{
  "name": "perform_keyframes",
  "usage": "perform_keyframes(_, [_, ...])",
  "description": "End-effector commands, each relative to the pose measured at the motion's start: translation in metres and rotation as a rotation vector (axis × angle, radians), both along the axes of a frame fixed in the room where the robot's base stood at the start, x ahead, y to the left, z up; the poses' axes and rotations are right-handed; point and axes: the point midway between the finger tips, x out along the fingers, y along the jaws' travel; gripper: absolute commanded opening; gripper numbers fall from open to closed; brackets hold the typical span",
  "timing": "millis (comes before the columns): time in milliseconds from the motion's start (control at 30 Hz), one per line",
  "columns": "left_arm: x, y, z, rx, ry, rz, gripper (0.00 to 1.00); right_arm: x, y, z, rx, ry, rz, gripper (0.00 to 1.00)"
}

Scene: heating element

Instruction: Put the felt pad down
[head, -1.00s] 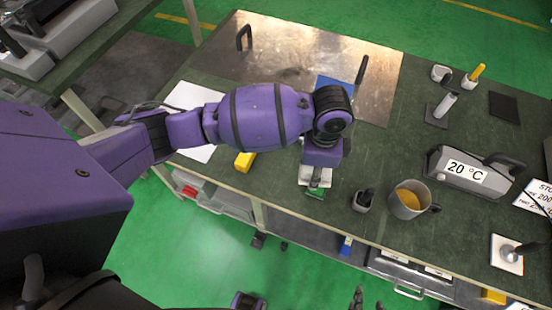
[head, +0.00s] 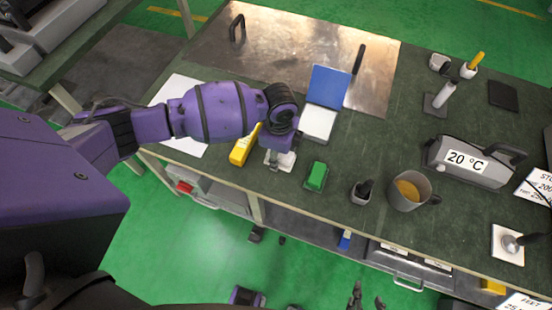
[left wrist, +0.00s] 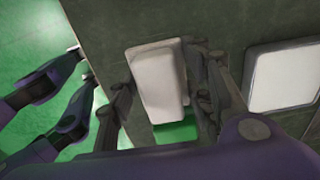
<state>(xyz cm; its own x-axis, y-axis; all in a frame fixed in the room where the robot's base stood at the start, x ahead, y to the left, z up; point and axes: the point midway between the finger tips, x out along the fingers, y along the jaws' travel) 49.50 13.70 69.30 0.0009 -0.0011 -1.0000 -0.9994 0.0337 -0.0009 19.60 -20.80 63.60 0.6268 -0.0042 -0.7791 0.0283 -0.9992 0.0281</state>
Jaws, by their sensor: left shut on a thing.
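The felt pad (left wrist: 158,80) is a pale grey-white block. My left gripper (head: 280,163) is shut on it near the table's front edge. In the head view the pad (head: 274,160) is mostly hidden under the gripper. In the left wrist view it sits between the dark fingers, with part of a green block (left wrist: 177,130) behind its lower end. In the head view the green block (head: 316,176) lies on the table just right of the gripper, apart from it. My right gripper (head: 368,297) shows only as two separated dark fingertips at the bottom edge, apparently open and empty.
A yellow block (head: 243,150) and a white sheet (head: 187,144) lie left of the gripper. A white pad (head: 319,123) and a blue panel (head: 328,87) are behind. A dark holder (head: 362,191), a mug (head: 408,206) and a grey 20 °C device (head: 468,165) stand to the right.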

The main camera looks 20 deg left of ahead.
Motion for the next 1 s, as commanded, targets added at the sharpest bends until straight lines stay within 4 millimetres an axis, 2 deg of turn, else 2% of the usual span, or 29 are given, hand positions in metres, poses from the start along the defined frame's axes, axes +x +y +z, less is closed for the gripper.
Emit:
perform_keyframes(167, [0.001,0.008,-0.01,0.001,0.001,0.001,0.22,-0.001,0.0,-0.001,0.0,0.002,0.0,0.4])
perform_keyframes(300, [0.001,0.009,-0.033,0.0,0.003,0.0,0.22,-0.002,0.0,-0.005,0.0,0.005,0.001,0.4])
perform_keyframes(400, [0.001,0.009,-0.042,0.0,0.0,-0.001,0.22,-0.002,0.0,-0.006,-0.001,0.005,0.002,0.4])
perform_keyframes(667, [0.002,0.009,-0.042,0.0,-0.002,-0.001,0.22,0.002,0.001,-0.004,0.0,-0.002,0.004,0.4])
perform_keyframes(967, [0.001,0.009,-0.052,0.0,0.0,0.0,0.22,0.0,0.0,-0.007,-0.001,0.002,0.003,0.4])
perform_keyframes(1000, [0.001,0.009,-0.052,0.0,0.0,0.0,0.52,0.0,0.0,-0.007,-0.001,0.002,0.003,0.4])
